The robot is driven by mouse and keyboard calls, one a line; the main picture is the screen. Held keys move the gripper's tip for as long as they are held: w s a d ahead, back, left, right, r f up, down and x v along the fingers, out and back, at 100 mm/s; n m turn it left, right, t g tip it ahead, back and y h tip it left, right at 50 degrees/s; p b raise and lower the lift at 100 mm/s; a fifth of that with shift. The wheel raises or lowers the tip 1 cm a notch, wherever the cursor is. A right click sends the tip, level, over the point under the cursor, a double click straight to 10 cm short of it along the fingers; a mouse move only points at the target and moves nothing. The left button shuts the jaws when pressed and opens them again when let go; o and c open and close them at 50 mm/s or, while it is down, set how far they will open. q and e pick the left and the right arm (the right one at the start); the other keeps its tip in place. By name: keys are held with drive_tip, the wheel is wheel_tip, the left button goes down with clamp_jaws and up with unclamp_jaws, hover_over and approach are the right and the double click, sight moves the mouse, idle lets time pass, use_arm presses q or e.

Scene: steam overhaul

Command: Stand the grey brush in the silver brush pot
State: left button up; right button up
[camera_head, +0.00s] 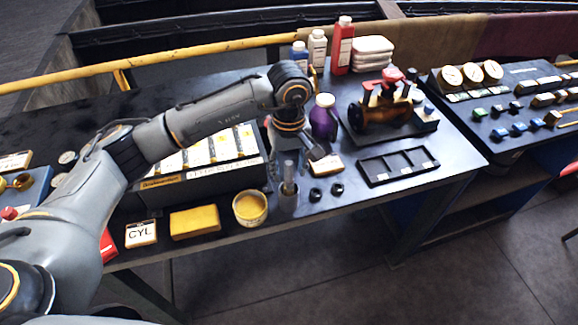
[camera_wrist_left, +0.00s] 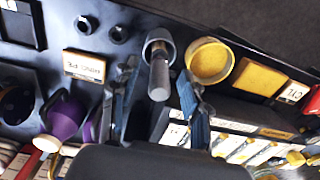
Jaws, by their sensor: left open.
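The silver brush pot (camera_head: 288,201) stands near the front edge of the dark bench; it also shows in the left wrist view (camera_wrist_left: 156,40). The grey brush (camera_head: 288,178) stands in the pot, its handle rising out of the rim. In the left wrist view the brush (camera_wrist_left: 159,80) points up towards the camera. My left gripper (camera_head: 294,162) is above the pot, pointing down. Its fingers are open, one on each side of the brush handle, with visible gaps. My right gripper is not in view.
A yellow tin (camera_head: 250,208) stands close left of the pot. Two small black rings (camera_head: 326,191) lie to its right. A purple bottle (camera_head: 324,118), a labelled block (camera_head: 326,166) and a black divided tray (camera_head: 397,166) are beyond. A labelled case (camera_head: 190,172) sits behind left.

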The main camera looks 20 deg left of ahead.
use_arm(q)
wheel_tip(320, 180, up, 12)
idle(0.4)
idle(0.8)
